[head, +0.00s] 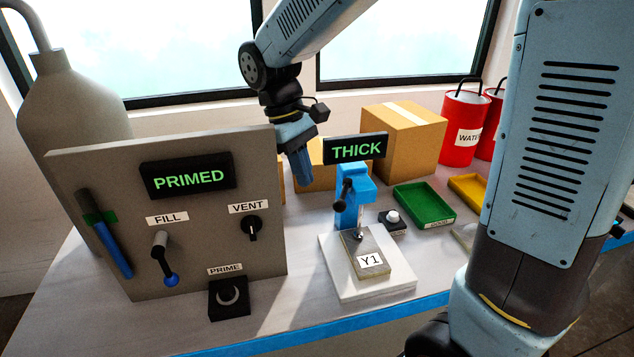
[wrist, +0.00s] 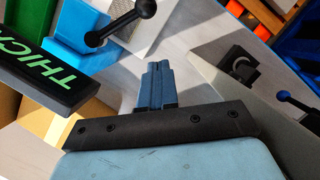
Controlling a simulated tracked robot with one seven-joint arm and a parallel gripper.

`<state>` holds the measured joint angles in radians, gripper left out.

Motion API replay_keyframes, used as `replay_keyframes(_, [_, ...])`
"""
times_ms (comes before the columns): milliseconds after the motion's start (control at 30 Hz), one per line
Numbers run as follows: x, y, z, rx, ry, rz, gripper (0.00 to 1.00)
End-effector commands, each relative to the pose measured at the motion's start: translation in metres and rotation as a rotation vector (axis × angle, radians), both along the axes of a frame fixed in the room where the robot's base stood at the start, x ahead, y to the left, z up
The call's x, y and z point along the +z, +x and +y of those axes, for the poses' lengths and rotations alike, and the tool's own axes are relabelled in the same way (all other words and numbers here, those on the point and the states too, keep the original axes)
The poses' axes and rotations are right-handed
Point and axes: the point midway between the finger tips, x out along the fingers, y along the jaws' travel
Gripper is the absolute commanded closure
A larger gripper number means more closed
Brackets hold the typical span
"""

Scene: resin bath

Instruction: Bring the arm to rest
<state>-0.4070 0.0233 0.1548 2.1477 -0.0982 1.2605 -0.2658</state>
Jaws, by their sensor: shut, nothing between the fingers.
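My gripper (head: 301,168) hangs from my arm above the back of the table, between the grey panel and the THICK display. Its blue fingers point down and are together, with nothing between them. In the wrist view the closed fingers (wrist: 157,86) stand over the table surface. My arm reaches in from the top of the head view, in front of the window. My gripper looks apart from the things around it, though the panel's edge is close at its left in the head view.
The grey panel (head: 130,205) reads PRIMED, with FILL, VENT and PRIME controls. The THICK display (head: 355,149) stands by a blue stand (head: 348,212) over a block marked Y1 (head: 372,262). Green (head: 424,205) and yellow trays, cardboard boxes (head: 402,138) and red cans (head: 464,130) are at right.

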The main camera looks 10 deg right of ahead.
Motion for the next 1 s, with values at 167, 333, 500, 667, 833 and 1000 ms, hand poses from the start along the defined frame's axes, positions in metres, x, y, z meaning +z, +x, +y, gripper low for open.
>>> replay_keyframes(167, [0.036,0.007,0.008,-0.004,0.002,-0.005,1.0])
replay_keyframes(333, [0.061,0.011,0.014,-0.004,0.002,-0.003,1.0])
replay_keyframes(500, [0.076,0.014,0.017,-0.005,0.002,-0.002,1.0])
replay_keyframes(667, [0.083,0.012,0.01,-0.028,0.011,-0.024,1.0])
replay_keyframes(833, [0.092,0.002,-0.023,-0.129,0.051,-0.11,1.0])
replay_keyframes(1000, [0.099,-0.014,-0.062,-0.262,0.103,-0.227,1.0])
